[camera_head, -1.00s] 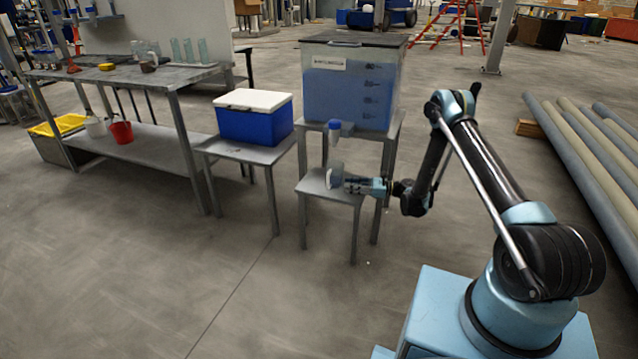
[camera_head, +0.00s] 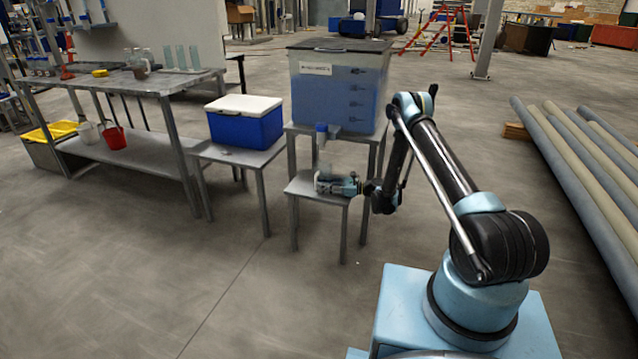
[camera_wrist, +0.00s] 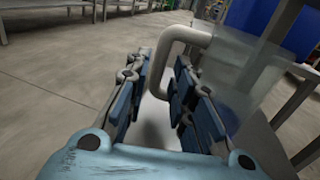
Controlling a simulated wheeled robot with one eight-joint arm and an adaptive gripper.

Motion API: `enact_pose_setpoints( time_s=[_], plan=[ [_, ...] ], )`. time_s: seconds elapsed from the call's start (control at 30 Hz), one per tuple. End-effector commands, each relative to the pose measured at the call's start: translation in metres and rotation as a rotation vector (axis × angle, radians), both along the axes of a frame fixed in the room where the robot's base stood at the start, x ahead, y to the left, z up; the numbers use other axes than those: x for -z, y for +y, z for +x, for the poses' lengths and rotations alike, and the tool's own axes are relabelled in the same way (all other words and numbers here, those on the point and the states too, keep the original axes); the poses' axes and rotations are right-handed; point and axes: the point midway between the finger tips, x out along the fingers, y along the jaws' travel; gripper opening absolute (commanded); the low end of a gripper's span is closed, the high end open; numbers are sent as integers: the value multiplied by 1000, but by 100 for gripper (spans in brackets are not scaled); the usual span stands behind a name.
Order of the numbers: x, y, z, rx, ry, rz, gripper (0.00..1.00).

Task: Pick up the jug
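The jug is a translucent vessel (camera_wrist: 240,75) with a thick pale handle (camera_wrist: 184,36), at the right of the wrist view. My gripper (camera_wrist: 160,75) is open, with its blue-padded fingers on either side of the handle. A gap shows between the fingers, and I cannot tell whether either pad touches the handle. In the head view my gripper (camera_head: 334,184) is low over the small grey stand (camera_head: 305,192), below the tank's blue-topped tap (camera_head: 321,130). There the jug is small and largely hidden by the gripper.
A large tank (camera_head: 338,90) of blue liquid stands on a taller stand just behind. A blue cooler with a white lid (camera_head: 245,120) sits on a table to the left. A workbench (camera_head: 115,84) is farther left. Pipes (camera_head: 575,145) lie at the right. The front floor is clear.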

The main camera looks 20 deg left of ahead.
Motion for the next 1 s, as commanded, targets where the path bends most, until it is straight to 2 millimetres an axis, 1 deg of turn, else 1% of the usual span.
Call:
enact_pose_setpoints(
  time_s=[0.1, 0.2, 0.3, 0.47, 0.57, 0.6, 1.0],
  plan=[
    [0, 15, 0, 3, 0, 0, 23],
    [0, 23, 2, 7, 0, 0, 23],
    [0, 25, 3, 10, 0, 0, 23],
    [0, 24, 4, 12, 0, 0, 23],
    [0, 23, 4, 13, 0, 0, 2],
    [0, 22, 4, 13, 0, 0, 0],
    [-1, 21, 5, 15, 0, -1, 0]
  ],
)
